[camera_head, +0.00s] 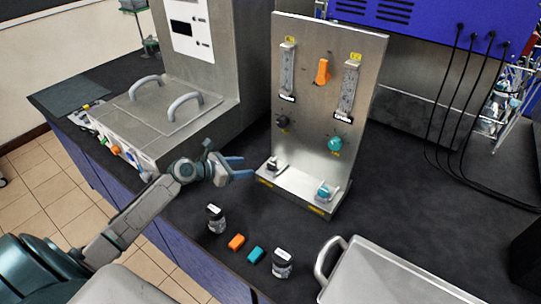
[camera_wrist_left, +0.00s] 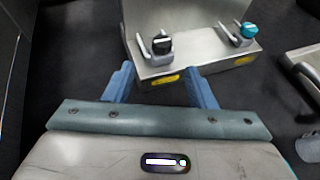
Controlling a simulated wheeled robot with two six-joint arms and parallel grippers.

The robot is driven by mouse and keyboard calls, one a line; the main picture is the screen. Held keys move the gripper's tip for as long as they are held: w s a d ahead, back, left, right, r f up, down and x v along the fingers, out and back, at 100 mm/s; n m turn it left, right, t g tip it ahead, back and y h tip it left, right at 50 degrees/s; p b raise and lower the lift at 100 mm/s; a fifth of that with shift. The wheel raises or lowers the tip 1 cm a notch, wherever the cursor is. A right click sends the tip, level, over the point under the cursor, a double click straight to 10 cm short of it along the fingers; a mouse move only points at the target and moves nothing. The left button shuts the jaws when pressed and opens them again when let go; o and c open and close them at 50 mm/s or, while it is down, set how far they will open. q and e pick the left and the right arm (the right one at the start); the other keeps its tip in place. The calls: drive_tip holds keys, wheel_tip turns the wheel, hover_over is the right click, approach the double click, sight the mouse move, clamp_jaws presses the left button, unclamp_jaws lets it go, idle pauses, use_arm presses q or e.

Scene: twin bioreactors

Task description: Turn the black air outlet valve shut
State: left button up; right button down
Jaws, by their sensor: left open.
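The black valve (camera_head: 273,163) sits at the left end of the metal panel's low front ledge. In the left wrist view the black valve (camera_wrist_left: 161,45) is ahead of the fingers, with a metal bracket beside it. A second black knob (camera_head: 282,121) is higher on the upright panel; no label that I can read tells which is the air outlet. My left gripper (camera_head: 246,167) is open and empty, just left of the ledge valve and apart from it. It also shows in the left wrist view (camera_wrist_left: 160,78), its two blue fingers spread. My right gripper is not in view.
A teal valve (camera_head: 325,190) sits at the ledge's right end. A teal knob (camera_head: 335,143) and an orange knob (camera_head: 323,71) are on the panel (camera_head: 309,105). Two dark jars, small orange and teal blocks and a metal tray (camera_head: 390,279) are in front. Dark bench is free between.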

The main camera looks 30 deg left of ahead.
sight(270, 164)
use_arm(q)
drive_tip(key=p+x, duration=0.2)
drive_tip(key=x, duration=0.7)
drive_tip(key=shift+w+d, duration=0.25)
drive_tip(key=shift+w, duration=0.05)
drive_tip(key=shift+w+d, duration=0.1)
drive_tip(key=shift+d, duration=0.05)
drive_tip(key=shift+w+f, duration=0.1)
drive_tip(key=shift+c, duration=0.2)
drive_tip(key=c, duration=0.7)
drive_tip(key=shift+c, duration=1.1)
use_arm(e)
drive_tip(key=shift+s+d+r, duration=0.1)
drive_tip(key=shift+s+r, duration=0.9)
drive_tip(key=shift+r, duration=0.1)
